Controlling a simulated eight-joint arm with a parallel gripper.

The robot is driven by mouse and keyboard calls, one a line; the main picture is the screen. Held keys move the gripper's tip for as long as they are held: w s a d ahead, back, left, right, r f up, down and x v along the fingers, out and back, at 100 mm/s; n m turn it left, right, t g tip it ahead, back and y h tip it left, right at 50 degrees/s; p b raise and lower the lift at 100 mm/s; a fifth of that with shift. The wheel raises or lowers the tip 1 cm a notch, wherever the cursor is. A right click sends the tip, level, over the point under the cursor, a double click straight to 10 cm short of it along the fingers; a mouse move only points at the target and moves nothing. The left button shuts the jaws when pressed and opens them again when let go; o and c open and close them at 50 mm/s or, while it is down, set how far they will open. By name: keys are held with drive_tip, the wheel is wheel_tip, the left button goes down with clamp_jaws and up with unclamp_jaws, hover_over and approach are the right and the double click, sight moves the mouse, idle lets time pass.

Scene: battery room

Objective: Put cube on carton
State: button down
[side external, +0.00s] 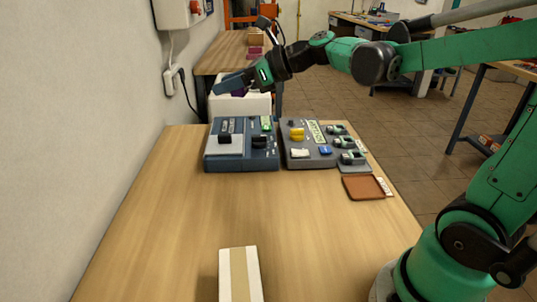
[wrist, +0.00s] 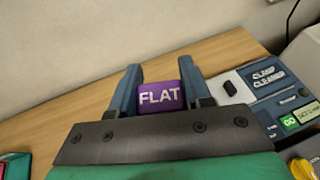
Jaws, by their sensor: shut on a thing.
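My gripper (side external: 226,86) is shut on a purple cube (wrist: 160,96) marked "FLAT", held between the two blue fingers (wrist: 160,76) in the wrist view. In the side external view only a little purple (side external: 238,92) shows behind the fingers, raised above the far end of the table. A white box with a tan stripe along its top (side external: 240,275), which looks like the carton, sits at the near edge of the table, cut off by the frame. My gripper is far from it, with nothing on its visible top.
A blue-grey device (side external: 243,163) and a grey panel with coloured blocks (side external: 310,160) stand on the table (side external: 190,230) near its far end. A brown tray (side external: 365,188) lies at the right. A wall borders the left. The table's middle is clear.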

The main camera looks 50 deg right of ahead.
sight(246, 192)
drive_tip(key=f+n+g+y, duration=0.1)
drive_tip(key=d+f+n+g+y, duration=0.1)
drive_tip(key=f+n, duration=0.1)
drive_tip(key=d+f+n+g+y, duration=0.1)
drive_tip(key=y, duration=0.1)
drive_tip(key=shift+f+n+g, duration=0.35)
drive_tip(key=shift+n+g, duration=0.05)
drive_tip(key=shift+f, duration=0.1)
wheel_tip(246, 192, down, 19)
drive_tip(key=shift+f, duration=0.2)
idle(0.4)
drive_tip(key=shift+f, duration=0.2)
drive_tip(key=shift+c, duration=1.9)
unclamp_jaws()
